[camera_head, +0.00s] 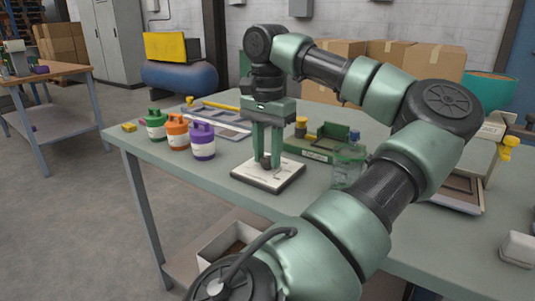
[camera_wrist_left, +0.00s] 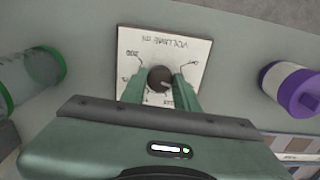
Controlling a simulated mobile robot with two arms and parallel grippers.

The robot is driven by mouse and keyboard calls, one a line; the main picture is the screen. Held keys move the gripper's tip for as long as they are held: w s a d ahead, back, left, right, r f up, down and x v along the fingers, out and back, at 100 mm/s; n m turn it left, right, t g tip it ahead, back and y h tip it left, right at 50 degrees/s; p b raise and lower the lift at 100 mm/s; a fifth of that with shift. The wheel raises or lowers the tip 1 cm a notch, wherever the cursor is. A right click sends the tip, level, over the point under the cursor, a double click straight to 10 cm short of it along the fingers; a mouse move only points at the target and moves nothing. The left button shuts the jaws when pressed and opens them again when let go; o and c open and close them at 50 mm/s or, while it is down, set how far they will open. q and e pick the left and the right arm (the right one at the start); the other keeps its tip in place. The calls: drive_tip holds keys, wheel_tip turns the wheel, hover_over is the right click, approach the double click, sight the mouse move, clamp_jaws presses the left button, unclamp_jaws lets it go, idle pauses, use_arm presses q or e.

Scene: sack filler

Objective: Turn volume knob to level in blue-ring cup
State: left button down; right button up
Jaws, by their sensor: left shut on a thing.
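A white square plate (camera_head: 246,179) lies on the green bench, and in the left wrist view the plate (camera_wrist_left: 195,48) reads "VOLUME ml" upside down. A dark round knob (camera_wrist_left: 159,78) is at its middle, with markings around it too small to read surely. My left gripper (camera_head: 267,163) points straight down at the plate, its two fingers (camera_wrist_left: 160,88) shut on the knob from both sides. A clear cup (camera_head: 347,170) stands right of the plate; the clear cup in the left wrist view (camera_wrist_left: 32,78) has a green ring. No blue ring is clearly visible. My right gripper is out of view.
Green (camera_head: 155,124), orange (camera_head: 177,132) and purple (camera_head: 202,141) lidded containers stand left of the plate. A green tray (camera_head: 312,149) is behind the plate. My arm covers much of the bench's right side.

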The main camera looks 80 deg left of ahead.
use_arm(q)
drive_tip(key=m, duration=0.3)
drive_tip(key=shift+m, duration=0.4)
drive_tip(key=m, duration=0.4)
drive_tip(key=shift+m+b, duration=0.3)
drive_tip(key=shift+b, duration=0.1)
drive_tip(key=m, duration=0.2)
drive_tip(key=shift+m, duration=0.4)
drive_tip(key=m+b, duration=0.1)
drive_tip(key=m, duration=0.7)
drive_tip(key=shift+b, duration=0.3)
drive_tip(key=m, duration=0.3)
drive_tip(key=shift+m+b, duration=0.3)
drive_tip(key=m, duration=0.3)
drive_tip(key=shift+b, duration=0.3)
drive_tip(key=shift+m, duration=1.7)
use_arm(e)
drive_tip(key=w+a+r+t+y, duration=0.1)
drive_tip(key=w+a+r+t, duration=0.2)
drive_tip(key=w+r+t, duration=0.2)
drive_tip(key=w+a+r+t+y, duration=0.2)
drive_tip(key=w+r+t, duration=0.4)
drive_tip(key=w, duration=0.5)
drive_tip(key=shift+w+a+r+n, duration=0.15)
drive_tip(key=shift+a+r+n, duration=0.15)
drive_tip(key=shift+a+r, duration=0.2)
